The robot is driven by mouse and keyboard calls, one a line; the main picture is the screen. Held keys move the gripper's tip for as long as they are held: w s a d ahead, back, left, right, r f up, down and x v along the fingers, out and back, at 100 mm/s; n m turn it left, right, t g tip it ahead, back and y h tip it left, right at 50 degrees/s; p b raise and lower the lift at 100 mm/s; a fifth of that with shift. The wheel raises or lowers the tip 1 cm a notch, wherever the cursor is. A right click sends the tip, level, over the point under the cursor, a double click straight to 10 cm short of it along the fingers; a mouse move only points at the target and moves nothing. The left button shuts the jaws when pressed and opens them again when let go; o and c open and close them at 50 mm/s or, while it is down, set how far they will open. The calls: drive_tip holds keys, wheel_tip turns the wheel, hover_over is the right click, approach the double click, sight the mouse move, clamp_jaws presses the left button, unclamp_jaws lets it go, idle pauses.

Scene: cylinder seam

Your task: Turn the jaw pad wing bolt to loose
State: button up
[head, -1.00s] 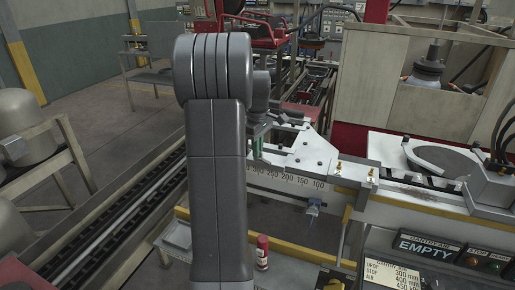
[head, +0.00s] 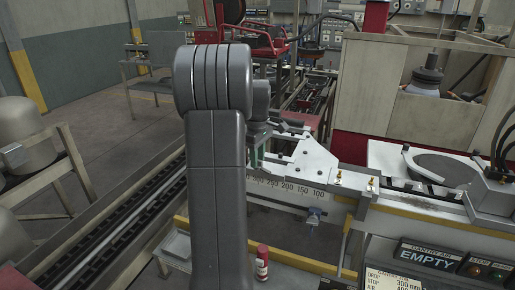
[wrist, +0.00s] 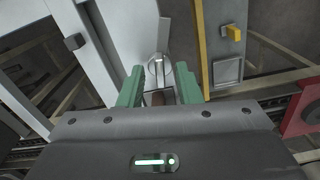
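The wing bolt (wrist: 158,70) shows in the wrist view as a round silver head with a raised wing standing roughly upright in the picture. My gripper (wrist: 159,79) has two green fingers, one left and one right of the bolt head. The fingers are open, with a visible gap around the bolt; whether they reach its depth I cannot tell. A brownish part shows between the fingers below the bolt. In the head view my arm hides the bolt and most of the gripper.
A white plate (head: 310,160) sits on the machine rail with a number scale (head: 284,189). A blue clamp (head: 314,216) hangs below it. A yellow strip (wrist: 205,50) runs right of the bolt. An "EMPTY" sign (head: 428,259) is at right.

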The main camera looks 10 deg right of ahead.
wheel_tip(320, 180, up, 14)
drive_tip(key=b, duration=0.1)
drive_tip(key=shift+f, duration=0.15)
idle(0.3)
wheel_tip(320, 180, down, 14)
drive_tip(key=shift+p, duration=0.55)
